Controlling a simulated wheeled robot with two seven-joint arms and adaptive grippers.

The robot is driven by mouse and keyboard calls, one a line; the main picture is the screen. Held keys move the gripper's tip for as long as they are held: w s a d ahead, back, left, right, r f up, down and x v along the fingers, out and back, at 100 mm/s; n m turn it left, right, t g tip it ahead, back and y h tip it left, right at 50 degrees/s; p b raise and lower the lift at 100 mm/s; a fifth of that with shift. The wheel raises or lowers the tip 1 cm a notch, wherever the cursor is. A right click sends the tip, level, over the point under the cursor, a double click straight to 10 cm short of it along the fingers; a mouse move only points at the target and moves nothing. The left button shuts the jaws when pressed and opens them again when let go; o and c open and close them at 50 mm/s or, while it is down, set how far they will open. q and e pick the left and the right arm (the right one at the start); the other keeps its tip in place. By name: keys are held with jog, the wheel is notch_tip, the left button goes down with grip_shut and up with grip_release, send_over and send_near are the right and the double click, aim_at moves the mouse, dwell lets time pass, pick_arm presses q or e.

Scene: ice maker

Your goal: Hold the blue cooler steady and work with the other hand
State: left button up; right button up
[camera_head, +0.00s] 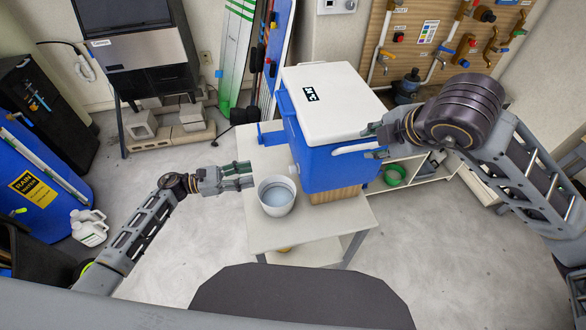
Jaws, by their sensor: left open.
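The blue cooler (320,158) with a white lid (325,103) stands on a wooden block (336,194) on a white table (325,222). A small pale fitting, perhaps a spigot (293,170), shows low on its left side. A white cup-shaped container (276,201), greyish inside, stands on the table in front of that side. My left gripper (250,175) is open and empty, just left of the container. My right gripper (374,142) is at the cooler's right side by its white handle (352,149); whether its fingers grip the handle I cannot tell.
A low shelf unit (440,168) with a green bowl (395,174) stands behind right. An ice machine (140,55) rests on blocks at the back left. White jugs (90,227) stand on the floor at left.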

jog(key=shift+s+r, duration=0.25)
jog(key=shift+r, duration=0.05)
jog(key=o, duration=0.6)
jog(key=shift+c, duration=0.2)
notch_tip(320, 180, up, 10)
dwell(1.0)
dwell(0.6)
